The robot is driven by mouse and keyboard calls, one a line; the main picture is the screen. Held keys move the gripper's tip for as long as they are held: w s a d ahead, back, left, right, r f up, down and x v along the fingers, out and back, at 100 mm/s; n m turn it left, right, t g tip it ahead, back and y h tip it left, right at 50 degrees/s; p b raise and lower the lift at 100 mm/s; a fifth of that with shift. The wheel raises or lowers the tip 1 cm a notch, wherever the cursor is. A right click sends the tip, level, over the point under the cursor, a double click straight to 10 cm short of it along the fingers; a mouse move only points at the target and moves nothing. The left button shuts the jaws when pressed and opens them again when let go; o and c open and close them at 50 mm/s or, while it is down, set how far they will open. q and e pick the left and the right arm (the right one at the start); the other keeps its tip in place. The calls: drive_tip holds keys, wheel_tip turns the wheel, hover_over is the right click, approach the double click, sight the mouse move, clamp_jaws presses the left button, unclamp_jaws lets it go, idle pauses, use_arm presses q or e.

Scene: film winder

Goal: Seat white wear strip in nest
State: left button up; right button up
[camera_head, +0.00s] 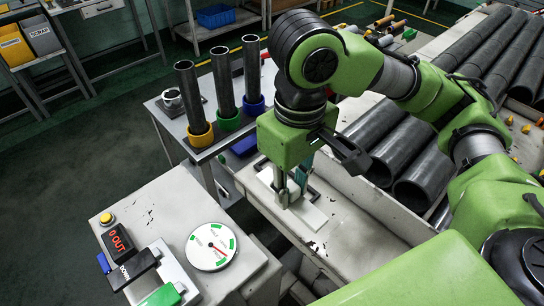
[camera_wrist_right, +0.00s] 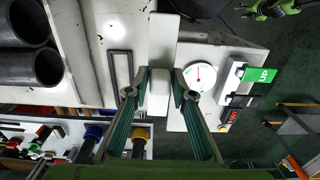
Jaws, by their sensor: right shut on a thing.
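The white wear strip (camera_head: 308,214) is long and flat, and it shows below my right gripper (camera_head: 289,196) in the head view. In the right wrist view the strip (camera_wrist_right: 163,42) runs between the two fingertips (camera_wrist_right: 160,85), and the gripper is shut on it. A thin dark rectangular frame, which looks like the nest (camera_wrist_right: 130,65), lies on the pale bench beside the strip. The strip appears outside this frame. Whether the strip touches the bench is hard to tell. My left gripper is in neither view.
Three dark tubes stand in yellow, green and blue collars (camera_head: 228,122) left of my gripper. A white dial (camera_head: 212,246) and a box with a red display (camera_head: 118,240) are at the front left. Large dark rolls (camera_head: 402,155) lie at the right.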

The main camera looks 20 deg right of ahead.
drive_tip(key=shift+w+d+r, duration=0.2)
drive_tip(key=shift+w+d, duration=0.25)
drive_tip(key=shift+w, duration=0.15)
drive_tip(key=w+d+f, duration=0.1)
drive_tip(key=w+f, duration=0.1)
drive_tip(key=w, duration=0.1)
drive_tip(key=w+d+f+p, duration=0.1)
drive_tip(key=w+d+f, duration=0.1)
drive_tip(key=w+f, duration=0.1)
drive_tip(key=w+d+f+p, duration=0.1)
drive_tip(key=w+f, duration=0.2)
drive_tip(key=w, duration=0.1)
drive_tip(key=shift+w+d+f, duration=0.1)
drive_tip(key=shift+w+d, duration=0.1)
drive_tip(key=shift+d, duration=0.1)
drive_tip(key=shift+w+f, duration=0.1)
drive_tip(key=shift+f, duration=0.05)
drive_tip(key=f+p, duration=0.1)
drive_tip(key=f, duration=0.2)
drive_tip(key=shift+w+d+p, duration=0.2)
drive_tip(key=shift+w+p, duration=0.15)
drive_tip(key=shift+f, duration=0.4)
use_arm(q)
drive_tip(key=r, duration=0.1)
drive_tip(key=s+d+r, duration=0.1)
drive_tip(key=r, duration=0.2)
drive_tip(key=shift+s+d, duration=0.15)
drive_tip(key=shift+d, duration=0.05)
use_arm(e)
drive_tip(key=shift+f, duration=0.1)
